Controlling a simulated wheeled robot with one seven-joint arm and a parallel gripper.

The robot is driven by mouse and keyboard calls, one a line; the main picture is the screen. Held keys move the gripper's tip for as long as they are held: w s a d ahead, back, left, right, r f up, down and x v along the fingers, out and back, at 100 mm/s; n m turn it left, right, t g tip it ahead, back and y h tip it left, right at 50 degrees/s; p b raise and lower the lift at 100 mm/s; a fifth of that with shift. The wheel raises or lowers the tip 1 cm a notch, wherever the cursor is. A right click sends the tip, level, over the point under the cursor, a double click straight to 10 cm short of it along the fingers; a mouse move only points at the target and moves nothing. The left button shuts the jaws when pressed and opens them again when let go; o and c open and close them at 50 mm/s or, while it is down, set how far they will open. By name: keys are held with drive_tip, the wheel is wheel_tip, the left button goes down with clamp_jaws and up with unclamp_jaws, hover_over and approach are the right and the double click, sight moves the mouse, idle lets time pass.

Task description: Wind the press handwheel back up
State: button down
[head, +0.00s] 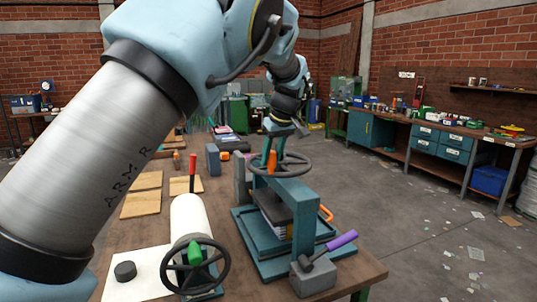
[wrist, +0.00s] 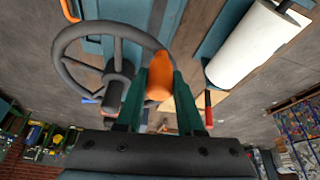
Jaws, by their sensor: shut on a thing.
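The press handwheel (head: 296,170) is a dark grey spoked wheel lying flat on top of the teal press (head: 297,190). An orange handle (head: 271,161) stands up from its rim. My gripper (head: 274,148) comes down on it from above and is shut on the handle. In the wrist view the orange handle (wrist: 159,76) sits between my two green fingers, with the wheel (wrist: 63,42) to the left. Below the wheel, a dark plate (head: 285,206) rests above a stack of sheets or books in the press. The wheel's far rim is partly hidden.
A white roll (head: 190,218) with a second dark handwheel (head: 219,262) and green knob stands left of the press. A red-handled lever (head: 192,168) rises behind the roll.

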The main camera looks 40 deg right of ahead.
drive_tip(key=shift+s+d, duration=0.15)
drive_tip(key=shift+s, duration=0.05)
drive_tip(key=c, duration=0.7)
unclamp_jaws()
drive_tip(key=shift+o, duration=0.9)
drive_tip(key=shift+w, duration=0.1)
drive_tip(key=b+v, duration=0.2)
drive_tip(key=v, duration=0.8)
drive_tip(key=shift+s+r, duration=0.25)
drive_tip(key=shift+r, duration=0.1)
drive_tip(key=shift+w, duration=0.1)
